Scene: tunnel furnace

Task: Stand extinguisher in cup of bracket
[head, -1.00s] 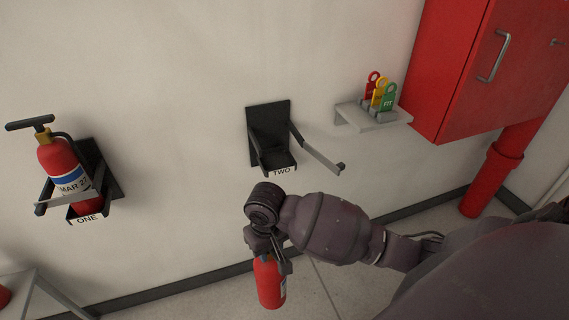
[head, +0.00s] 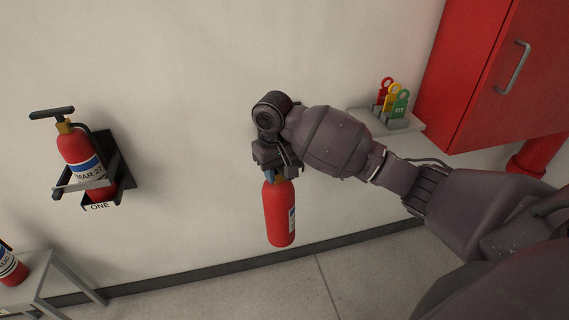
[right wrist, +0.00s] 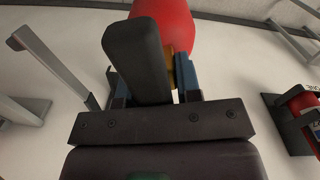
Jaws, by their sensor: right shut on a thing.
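A red extinguisher (head: 280,212) hangs upright below my right gripper (head: 273,172), which is shut on its neck. It is in the air in front of the wall. In the right wrist view its black handle (right wrist: 137,60) and red body (right wrist: 165,20) show between the blue fingertips. Bracket TWO is almost wholly hidden behind my right arm in the head view. A grey bar (right wrist: 50,55) at the left of the right wrist view looks like its open strap. The cup cannot be seen. My left gripper is not in view.
Bracket ONE (head: 118,165) at left holds another extinguisher (head: 80,150). A grey table (head: 42,268) with an extinguisher (head: 10,268) stands lower left. A small shelf (head: 415,125) with coloured tags and a red cabinet (head: 480,80) are at right.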

